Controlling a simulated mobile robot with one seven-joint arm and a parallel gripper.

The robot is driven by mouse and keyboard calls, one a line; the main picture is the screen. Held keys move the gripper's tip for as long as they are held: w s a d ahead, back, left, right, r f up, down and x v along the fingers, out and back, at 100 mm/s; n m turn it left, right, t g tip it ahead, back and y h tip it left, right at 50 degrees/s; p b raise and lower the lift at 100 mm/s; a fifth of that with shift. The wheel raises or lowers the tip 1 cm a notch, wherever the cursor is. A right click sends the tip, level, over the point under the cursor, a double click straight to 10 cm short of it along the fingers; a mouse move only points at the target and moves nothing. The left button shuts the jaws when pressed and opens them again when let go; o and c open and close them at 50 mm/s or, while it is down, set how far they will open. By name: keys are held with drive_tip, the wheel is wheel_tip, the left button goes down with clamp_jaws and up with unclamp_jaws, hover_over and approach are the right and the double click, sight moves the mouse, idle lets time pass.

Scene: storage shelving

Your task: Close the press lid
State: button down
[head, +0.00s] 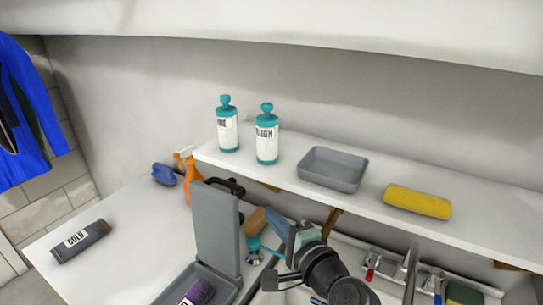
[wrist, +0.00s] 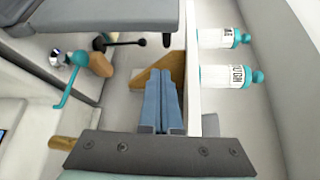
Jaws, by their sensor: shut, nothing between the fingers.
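The grey press (head: 232,285) sits on the white counter, cut off by the bottom edge of the head view. Its flat lid (head: 217,225) stands open, about upright. A purple rolled item (head: 198,293) lies in its base. My gripper (head: 277,226) is to the right of the lid, apart from it, in front of the shelf. In the wrist view my gripper's blue-grey fingers (wrist: 169,76) are together and empty. A grey panel at the top left of that view looks like the lid (wrist: 90,15).
A shelf (head: 290,160) holds two teal-capped bottles (head: 228,130) (head: 267,140), a grey tray (head: 332,186) and a yellow roll (head: 417,202). An orange spray bottle (head: 190,178) stands behind the lid. A dark "COLD" roll (head: 80,243) lies left. Taps (head: 410,270) are at right.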

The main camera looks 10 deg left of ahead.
drive_tip(key=r+x, duration=0.1)
drive_tip(key=x, duration=0.9)
drive_tip(key=shift+w+m+y+p, duration=0.2)
drive_tip(key=shift+m+y+p, duration=0.1)
drive_tip(key=shift+s+d+f, duration=0.1)
